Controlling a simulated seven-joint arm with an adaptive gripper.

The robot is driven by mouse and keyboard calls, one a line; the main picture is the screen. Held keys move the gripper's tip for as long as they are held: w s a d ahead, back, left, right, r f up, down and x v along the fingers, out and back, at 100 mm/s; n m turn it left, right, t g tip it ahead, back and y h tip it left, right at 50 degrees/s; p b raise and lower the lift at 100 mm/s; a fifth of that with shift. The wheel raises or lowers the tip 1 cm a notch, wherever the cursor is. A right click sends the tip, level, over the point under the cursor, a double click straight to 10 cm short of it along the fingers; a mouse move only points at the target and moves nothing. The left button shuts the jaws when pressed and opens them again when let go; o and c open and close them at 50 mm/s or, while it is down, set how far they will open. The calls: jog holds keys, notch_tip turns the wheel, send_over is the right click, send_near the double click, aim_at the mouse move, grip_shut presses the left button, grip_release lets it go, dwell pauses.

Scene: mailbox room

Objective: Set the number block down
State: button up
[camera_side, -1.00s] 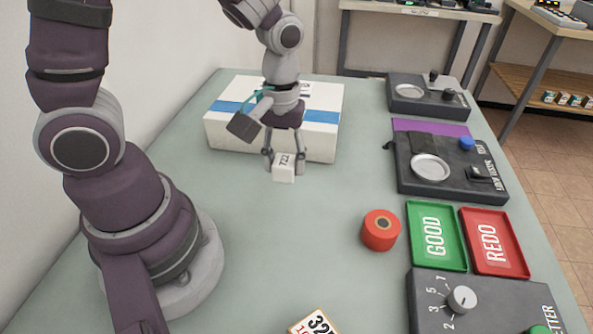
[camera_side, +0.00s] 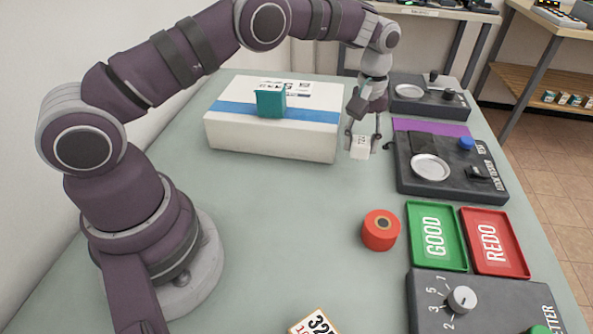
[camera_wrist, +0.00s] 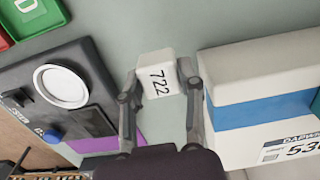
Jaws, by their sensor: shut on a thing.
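The number block (camera_side: 361,148) is a small white cube. In the wrist view the block (camera_wrist: 155,72) shows the black digits 722. My gripper (camera_side: 362,143) is shut on it, and in the wrist view the two fingers of my gripper (camera_wrist: 158,92) flank its sides. The block is between the right end of the white box and the dark station with a round silver plate. I cannot tell for sure whether its underside touches the table.
The plate station (camera_side: 450,180) stands at right. Nearer are a red roll (camera_side: 380,231), a green GOOD tray (camera_side: 436,264) and a red REDO tray (camera_side: 495,269). The table's middle is clear.

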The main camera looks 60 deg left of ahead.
aim_at(359, 156)
jog(key=shift+w+f, duration=0.15)
jog(key=shift+f, duration=1.6)
jog(key=shift+f, duration=0.15)
jog(key=o, duration=0.9)
jog(key=shift+o, duration=0.2)
